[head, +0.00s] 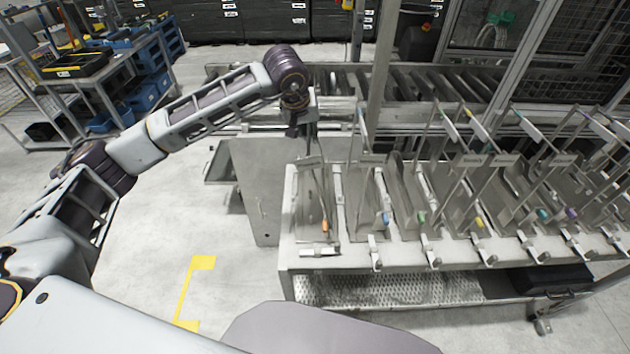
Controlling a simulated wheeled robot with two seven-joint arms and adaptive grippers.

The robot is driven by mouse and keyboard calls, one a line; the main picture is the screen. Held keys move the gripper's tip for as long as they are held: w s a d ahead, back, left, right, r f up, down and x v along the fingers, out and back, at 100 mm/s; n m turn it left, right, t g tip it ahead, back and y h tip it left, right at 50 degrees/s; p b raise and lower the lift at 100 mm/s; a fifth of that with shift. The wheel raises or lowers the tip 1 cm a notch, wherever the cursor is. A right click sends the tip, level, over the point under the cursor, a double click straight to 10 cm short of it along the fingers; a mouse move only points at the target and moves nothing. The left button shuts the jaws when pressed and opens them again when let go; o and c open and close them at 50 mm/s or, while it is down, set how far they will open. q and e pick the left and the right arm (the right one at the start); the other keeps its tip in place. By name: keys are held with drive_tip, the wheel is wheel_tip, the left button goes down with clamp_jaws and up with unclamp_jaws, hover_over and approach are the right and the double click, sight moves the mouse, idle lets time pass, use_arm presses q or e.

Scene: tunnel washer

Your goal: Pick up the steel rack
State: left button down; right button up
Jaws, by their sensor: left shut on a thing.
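A steel rack (312,205) with an orange tag stands upright at the left end of the steel bench (290,262), in the leftmost place of a row of similar racks. My left arm reaches in from the left, and its gripper (304,122) is above this rack. The gripper is shut on the upper part of the steel rack. The fingertips are small and partly hidden, so the exact contact is hard to see. I cannot tell whether the rack's foot touches the bench. My right gripper is not in view.
Several similar racks (480,205) with coloured tags stand close on the right. Small clamps (375,262) line the bench's front edge. A roller conveyor (430,85) runs behind. A shelf with blue bins (150,60) stands at the back left. The floor (190,200) on the left is clear.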

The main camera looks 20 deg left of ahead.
use_arm(q)
drive_tip(key=shift+w+r, duration=0.1)
drive_tip(key=shift+r, duration=0.05)
drive_tip(key=shift+r, duration=0.15)
drive_tip(key=shift+r, duration=0.7)
drive_tip(key=shift+r+b, duration=0.85)
drive_tip(key=shift+r, duration=3.3)
